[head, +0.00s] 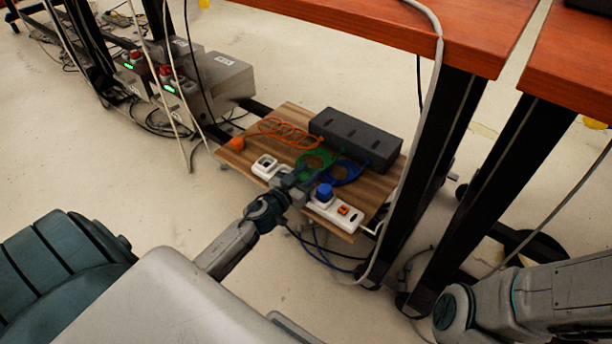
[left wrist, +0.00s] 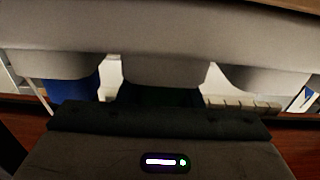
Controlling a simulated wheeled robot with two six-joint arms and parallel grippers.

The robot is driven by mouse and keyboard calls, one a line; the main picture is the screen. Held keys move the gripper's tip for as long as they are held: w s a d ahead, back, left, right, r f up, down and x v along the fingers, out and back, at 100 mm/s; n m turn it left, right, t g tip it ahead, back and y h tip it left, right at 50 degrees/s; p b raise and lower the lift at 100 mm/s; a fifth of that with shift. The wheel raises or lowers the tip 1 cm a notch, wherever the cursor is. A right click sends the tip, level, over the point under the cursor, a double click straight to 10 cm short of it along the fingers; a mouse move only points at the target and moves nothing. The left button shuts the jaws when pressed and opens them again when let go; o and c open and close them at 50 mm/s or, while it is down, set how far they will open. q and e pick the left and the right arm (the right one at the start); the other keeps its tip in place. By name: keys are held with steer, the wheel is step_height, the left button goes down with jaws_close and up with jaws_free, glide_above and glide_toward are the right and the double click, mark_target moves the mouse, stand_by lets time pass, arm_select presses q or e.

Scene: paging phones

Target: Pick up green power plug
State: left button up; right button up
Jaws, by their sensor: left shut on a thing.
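My left gripper (head: 297,186) reaches over the white power strip (head: 336,212) on a low wooden board. It is shut on the green power plug, which is mostly hidden by the fingers in the head view. In the left wrist view a dark green body of the plug (left wrist: 158,96) shows below the middle finger part. The plug's green cable (head: 318,158) lies coiled just behind the gripper. I cannot tell whether the plug is still seated in the strip. My right arm shows at the lower right, but its gripper is out of view.
A blue plug (head: 324,192) stands in the strip just right of my left gripper; it also shows in the left wrist view (left wrist: 74,96). An orange plug (head: 236,144) lies at the board's left. A black box (head: 355,138) stands behind. Table legs (head: 425,180) rise at the right.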

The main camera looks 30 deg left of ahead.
arm_select(q)
steer(key=shift+r+p, duration=1.4)
steer(key=shift+r, duration=0.05)
steer(key=shift+r+p, duration=0.45)
steer(key=s+d+r+b, duration=0.1)
steer(key=s+d+b, duration=0.3)
steer(key=s, duration=1.1)
steer(key=shift+d, duration=1.15)
